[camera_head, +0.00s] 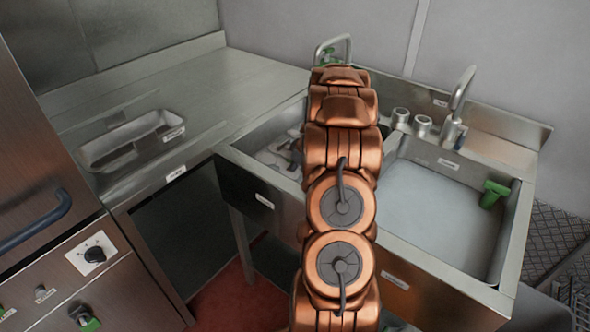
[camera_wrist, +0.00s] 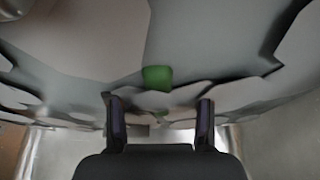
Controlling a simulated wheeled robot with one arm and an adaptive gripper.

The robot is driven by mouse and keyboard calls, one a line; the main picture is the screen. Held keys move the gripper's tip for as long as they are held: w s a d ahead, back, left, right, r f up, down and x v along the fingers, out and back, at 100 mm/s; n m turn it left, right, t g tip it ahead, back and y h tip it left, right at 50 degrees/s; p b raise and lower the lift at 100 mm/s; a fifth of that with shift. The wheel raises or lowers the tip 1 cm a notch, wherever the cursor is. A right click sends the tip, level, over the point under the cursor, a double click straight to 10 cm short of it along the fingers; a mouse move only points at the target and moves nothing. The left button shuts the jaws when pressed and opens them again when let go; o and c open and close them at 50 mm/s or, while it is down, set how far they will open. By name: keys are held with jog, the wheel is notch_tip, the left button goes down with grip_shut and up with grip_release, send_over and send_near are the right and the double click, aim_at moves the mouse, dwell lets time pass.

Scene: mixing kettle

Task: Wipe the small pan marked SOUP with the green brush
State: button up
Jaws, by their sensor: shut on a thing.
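My gripper shows in the wrist view (camera_wrist: 160,103), its two dark fingers apart with something held between them. A green block (camera_wrist: 157,77), which I take to be part of the green brush, shows just beyond the fingertips. It lies against a large surface with grey and whitish patches (camera_wrist: 85,40); whether this is the pan marked SOUP I cannot tell. In the head view my copper arm hides my gripper. A patchy grey thing (camera_head: 278,156) lies in the left sink basin, partly behind the arm. I can read no SOUP label.
The right basin (camera_head: 430,215) looks filled with greyish water, with a green piece (camera_head: 493,195) at its right wall. A tap (camera_head: 458,105) stands behind it. A shallow metal tray (camera_head: 130,142) is set in the left counter (camera_head: 225,85). A steel cabinet stands at the far left.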

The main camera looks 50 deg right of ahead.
jog(key=shift+f+b, duration=0.9)
jog(key=shift+f, duration=0.05)
jog(key=shift+d, duration=0.1)
jog(key=shift+w+d+r+b, duration=0.15)
jog(key=shift+d+b, duration=0.3)
jog(key=shift+d, duration=1.3)
jog(key=shift+w+d+f+b, duration=0.15)
jog(key=shift+d+b, duration=0.35)
jog(key=shift+d, duration=0.75)
jog(key=shift+w+d+f+b, duration=0.15)
jog(key=shift+d+b, duration=0.35)
jog(key=shift+d, duration=0.7)
jog(key=shift+d+r+b, duration=0.2)
jog(key=shift+d+b, duration=0.2)
jog(key=shift+d, duration=0.8)
jog(key=shift+f, duration=0.1)
jog(key=shift+b, duration=0.55)
jog(key=shift+a, duration=0.1)
